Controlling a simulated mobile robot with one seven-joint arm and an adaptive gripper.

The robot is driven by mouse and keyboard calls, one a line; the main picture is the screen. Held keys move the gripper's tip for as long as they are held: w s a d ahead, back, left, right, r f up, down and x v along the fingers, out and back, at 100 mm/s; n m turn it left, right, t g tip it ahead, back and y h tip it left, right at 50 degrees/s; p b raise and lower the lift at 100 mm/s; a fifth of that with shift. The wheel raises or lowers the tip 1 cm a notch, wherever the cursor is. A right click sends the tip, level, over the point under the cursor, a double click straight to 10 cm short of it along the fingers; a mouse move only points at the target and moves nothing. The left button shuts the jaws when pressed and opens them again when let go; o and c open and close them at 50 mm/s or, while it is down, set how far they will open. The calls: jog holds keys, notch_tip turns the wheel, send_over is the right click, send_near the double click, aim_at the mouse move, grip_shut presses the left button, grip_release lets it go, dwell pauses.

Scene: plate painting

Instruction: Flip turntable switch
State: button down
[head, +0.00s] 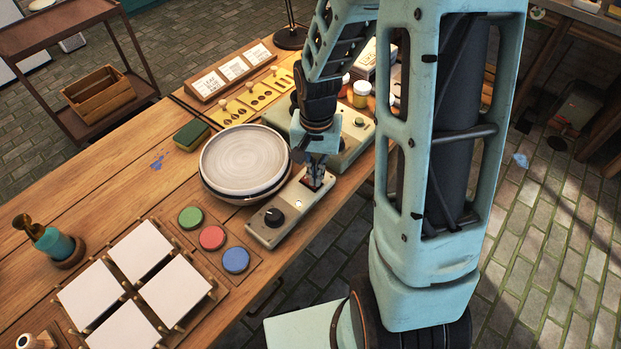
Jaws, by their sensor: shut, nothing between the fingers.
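The turntable control box (284,221) is a pale narrow box on the wooden table, with a black knob (273,216) at its near end and a small lit spot (298,204) in its middle. A reddish-brown switch area (324,180) shows at its far end. My gripper (315,184) is shut and empty, pointing down at this far end, and hides part of the switch. I cannot tell whether the fingertips touch it. The turntable (243,160) carries a pale round plate and stands just left of the box.
Green, red and blue paint pots (212,238) stand in a row in front of the turntable. White tiles (140,250) sit in a rack at the near left. A sponge (191,134) and yellow stencils (243,103) lie behind. A greenish device (351,130) stands beyond my gripper.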

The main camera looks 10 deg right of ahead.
jog(key=shift+f, duration=0.2)
jog(key=shift+r, duration=0.1)
jog(key=shift+r+p, duration=2.65)
jog(key=shift+r, duration=0.85)
